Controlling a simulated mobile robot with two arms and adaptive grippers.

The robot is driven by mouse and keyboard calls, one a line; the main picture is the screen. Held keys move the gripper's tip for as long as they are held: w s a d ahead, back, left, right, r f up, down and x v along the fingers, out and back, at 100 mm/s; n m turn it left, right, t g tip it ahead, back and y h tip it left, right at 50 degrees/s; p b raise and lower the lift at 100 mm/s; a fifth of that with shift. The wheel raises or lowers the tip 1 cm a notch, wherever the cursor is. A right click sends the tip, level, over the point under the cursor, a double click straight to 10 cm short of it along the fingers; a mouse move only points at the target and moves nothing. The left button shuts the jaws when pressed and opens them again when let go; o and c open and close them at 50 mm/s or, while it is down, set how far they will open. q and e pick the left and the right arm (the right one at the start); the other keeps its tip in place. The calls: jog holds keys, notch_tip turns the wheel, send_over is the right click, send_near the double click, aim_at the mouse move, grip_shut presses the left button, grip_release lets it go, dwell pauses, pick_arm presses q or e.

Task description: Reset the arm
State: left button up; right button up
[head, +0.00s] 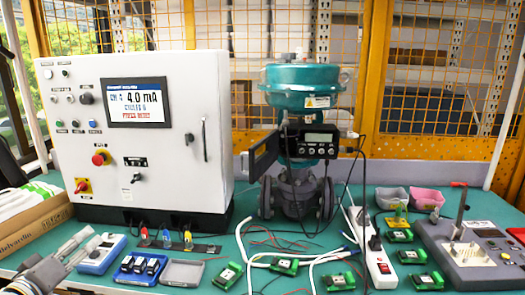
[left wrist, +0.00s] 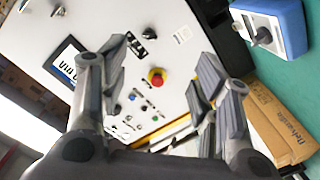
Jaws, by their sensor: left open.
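My left gripper (head: 88,243) shows at the lower left of the head view, near the front left of the green bench. Its jaws are apart and nothing is held between them. In the left wrist view its two fingers (left wrist: 163,68) stand wide apart, with the white control cabinet (left wrist: 165,35) visible behind the gap. The cabinet stands at the left of the head view (head: 190,150), its screen (head: 137,102) reading 4.0 mA. The teal valve actuator (head: 303,85) with the black positioner (head: 305,145) stands at the middle. My right gripper is not in view.
A cardboard box (head: 40,225) is at the left edge. Small trays (head: 185,273), green circuit boards (head: 228,276), loose cables (head: 249,265) and a grey test station (head: 470,250) crowd the bench front.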

pick_arm(q)
jog(key=s+d+f+m+g, duration=0.25)
jog(key=s+d+f, duration=0.3)
jog(key=f, duration=0.35)
jog(key=s+d+f+m+g, duration=0.2)
jog(key=s+d+f+g, duration=0.2)
jog(key=d+f, duration=0.45)
jog(key=s+d+f+m+g+y, duration=0.15)
jog(key=s+d+f+g, duration=0.3)
jog(key=s, duration=0.65)
jog(key=s+d+f+m+g, duration=0.3)
jog(key=s+f, duration=0.2)
jog(key=s, duration=0.5)
notch_tip(320, 180, down, 24)
jog(key=s+f+g+p, duration=0.1)
jog(key=s+p, duration=0.1)
jog(key=s+a+f+g+p, duration=0.1)
jog(key=s+a+f+p, duration=0.1)
jog(key=s+f, duration=1.1)
jog(key=s+a, duration=0.1)
jog(key=s, duration=0.2)
jog(key=shift+s+m, duration=0.2)
jog(key=shift+m, duration=0.1)
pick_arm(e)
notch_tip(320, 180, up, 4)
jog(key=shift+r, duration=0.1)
pick_arm(q)
jog(key=shift+f, duration=0.1)
